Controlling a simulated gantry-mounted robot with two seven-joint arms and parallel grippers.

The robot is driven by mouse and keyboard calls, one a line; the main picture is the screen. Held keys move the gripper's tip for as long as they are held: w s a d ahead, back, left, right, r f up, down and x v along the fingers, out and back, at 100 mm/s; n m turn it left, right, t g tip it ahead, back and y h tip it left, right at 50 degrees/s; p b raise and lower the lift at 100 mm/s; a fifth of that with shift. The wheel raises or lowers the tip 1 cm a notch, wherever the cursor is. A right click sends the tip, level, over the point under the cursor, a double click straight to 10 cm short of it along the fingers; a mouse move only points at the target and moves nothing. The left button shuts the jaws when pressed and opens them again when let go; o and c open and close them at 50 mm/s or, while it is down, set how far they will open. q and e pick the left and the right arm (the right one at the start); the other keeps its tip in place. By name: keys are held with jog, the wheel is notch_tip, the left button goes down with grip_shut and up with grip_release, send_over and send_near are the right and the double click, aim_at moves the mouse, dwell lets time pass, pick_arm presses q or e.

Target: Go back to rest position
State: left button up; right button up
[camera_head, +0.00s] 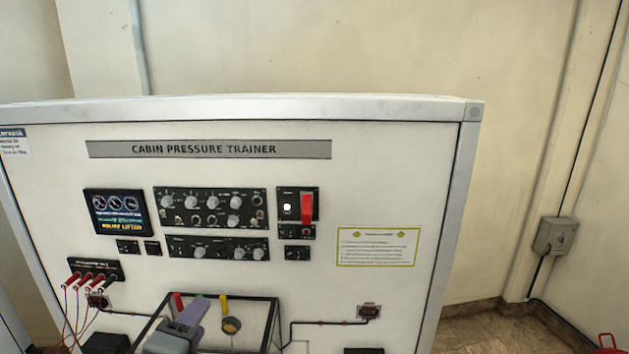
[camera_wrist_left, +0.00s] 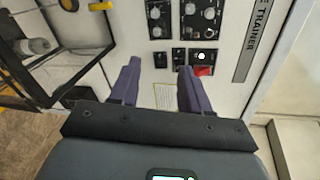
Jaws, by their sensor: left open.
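My left gripper (camera_head: 192,312) is low in front of the cabin pressure trainer panel (camera_head: 380,180) in the head view, over the clear box at its lower middle. In the left wrist view its two purple fingers (camera_wrist_left: 158,78) are apart with nothing between them. The red switch cover (camera_head: 306,208) is on the small panel right of the knobs, beside a lit white lamp (camera_head: 287,208). The red cover also shows in the left wrist view (camera_wrist_left: 203,71), beyond the fingertips. My right gripper is in neither view.
A dark-framed clear box (camera_head: 262,312) with coloured parts juts out below the knob panels (camera_head: 210,208). Red plugs and cables (camera_head: 85,280) are at the lower left. A label with a yellow-green border (camera_head: 378,247) is at the right. A grey wall box (camera_head: 550,236) is farther right.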

pick_arm(q)
jog(key=s+d+f+n+g, duration=0.15)
jog(key=s+f, duration=0.25)
jog(key=f, duration=0.5)
jog(key=s+d+f+n+g+h, duration=0.1)
jog(key=s+f+g, duration=0.25)
jog(key=f, duration=0.55)
jog(key=s+d+f+n+g, duration=0.15)
jog(key=s+f, duration=0.25)
jog(key=f, duration=0.4)
jog(key=s+a+f+n+g, duration=0.2)
jog(key=s+a+f+n, duration=0.1)
jog(key=s+f+n, duration=0.2)
jog(key=s+a+f+n+g+y+p, duration=0.1)
jog(key=s+a+f+n+g, duration=0.2)
jog(key=s+n, duration=0.7)
jog(key=shift+s+a+f+n+g, duration=0.35)
jog(key=shift+s+a+f, duration=0.2)
jog(key=shift+f, duration=0.35)
